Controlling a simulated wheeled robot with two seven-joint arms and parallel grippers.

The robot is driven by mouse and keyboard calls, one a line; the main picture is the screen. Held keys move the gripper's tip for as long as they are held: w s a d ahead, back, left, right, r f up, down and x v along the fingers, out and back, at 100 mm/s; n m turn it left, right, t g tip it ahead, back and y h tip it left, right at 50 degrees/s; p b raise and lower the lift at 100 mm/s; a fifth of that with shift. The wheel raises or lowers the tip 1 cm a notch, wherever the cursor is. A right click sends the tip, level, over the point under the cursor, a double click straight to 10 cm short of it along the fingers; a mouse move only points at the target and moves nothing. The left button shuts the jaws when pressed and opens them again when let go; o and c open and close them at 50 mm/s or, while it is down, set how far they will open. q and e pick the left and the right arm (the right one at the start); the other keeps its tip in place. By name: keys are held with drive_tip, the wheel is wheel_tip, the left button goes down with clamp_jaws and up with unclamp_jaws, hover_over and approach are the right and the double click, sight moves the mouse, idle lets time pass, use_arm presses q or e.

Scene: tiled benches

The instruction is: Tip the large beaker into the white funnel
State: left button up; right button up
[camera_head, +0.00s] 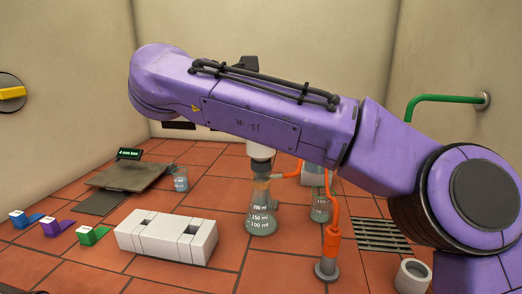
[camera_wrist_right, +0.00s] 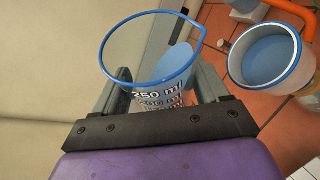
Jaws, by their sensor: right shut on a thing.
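The large beaker (camera_wrist_right: 160,98), clear with a blue rim and a 250 ml mark, is between the fingers of my right gripper (camera_wrist_right: 165,92), which is shut on it. Blue liquid shows inside, toward its right wall, and the beaker looks tilted that way. The white funnel (camera_wrist_right: 268,60) is right of the beaker in the wrist view, apart from its rim, with blue liquid inside. In the head view the funnel (camera_head: 260,150) stands on a conical flask (camera_head: 261,215), its upper part hidden by my purple right arm. The arm also hides the beaker there. My left gripper is not in view.
An orange tube (camera_head: 333,225) on a stand is beside the flask. A small beaker (camera_head: 320,210) stands behind it. A white block (camera_head: 165,238), another small beaker (camera_head: 181,182), and a grey scale (camera_head: 130,176) lie to the left. A drain grate (camera_head: 380,235) is right.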

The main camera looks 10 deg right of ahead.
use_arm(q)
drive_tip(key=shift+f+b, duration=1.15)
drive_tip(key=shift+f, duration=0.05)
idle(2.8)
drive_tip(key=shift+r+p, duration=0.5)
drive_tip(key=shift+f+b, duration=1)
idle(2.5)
